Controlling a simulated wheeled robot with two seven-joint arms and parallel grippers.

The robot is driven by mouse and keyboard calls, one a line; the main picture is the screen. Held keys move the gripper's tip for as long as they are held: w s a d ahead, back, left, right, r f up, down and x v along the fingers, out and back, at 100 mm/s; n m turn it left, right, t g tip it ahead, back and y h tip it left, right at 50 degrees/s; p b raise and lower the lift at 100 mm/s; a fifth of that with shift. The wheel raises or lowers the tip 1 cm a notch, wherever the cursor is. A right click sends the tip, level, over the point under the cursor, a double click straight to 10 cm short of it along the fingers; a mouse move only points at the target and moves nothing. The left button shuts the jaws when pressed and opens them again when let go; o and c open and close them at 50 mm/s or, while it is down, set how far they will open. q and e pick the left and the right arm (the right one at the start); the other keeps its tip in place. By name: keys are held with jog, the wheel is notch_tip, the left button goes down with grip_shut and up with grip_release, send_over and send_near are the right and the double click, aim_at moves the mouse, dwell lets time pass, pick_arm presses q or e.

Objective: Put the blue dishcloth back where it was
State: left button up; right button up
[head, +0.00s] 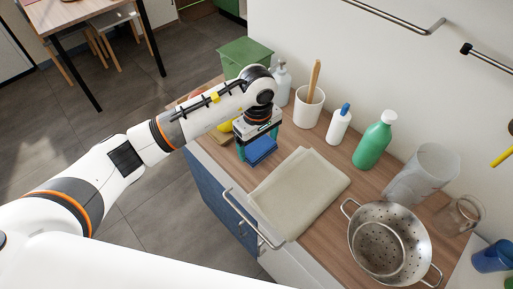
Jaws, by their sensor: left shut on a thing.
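The blue dishcloth (261,151) is a small folded blue piece in the jaws of my left gripper (259,138). The gripper points down and is shut on the cloth, hiding its upper part. The cloth is over the wooden counter, just behind and left of a folded beige cloth (298,193). I cannot tell whether the blue dishcloth touches the counter. My right gripper is not in view.
Behind stand a soap bottle (282,86), a white crock (308,107), a white bottle with blue cap (339,124) and a green bottle (373,143). A metal colander (420,247) stands at the right. A rail handle (250,222) runs along the counter's front.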

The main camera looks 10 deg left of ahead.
aim_at(258, 146)
pick_arm(q)
notch_tip(258, 146, down, 3)
jog(key=shift+f+p, duration=0.1)
jog(key=shift+p, duration=0.25)
jog(key=shift+f, duration=0.1)
jog(key=shift+f, duration=0.15)
jog(key=o, duration=0.9)
jog(key=shift+r, duration=0.55)
notch_tip(258, 146, up, 11)
jog(key=b, duration=0.3)
jog(key=shift+a+r, duration=0.1)
jog(key=shift+r, duration=0.05)
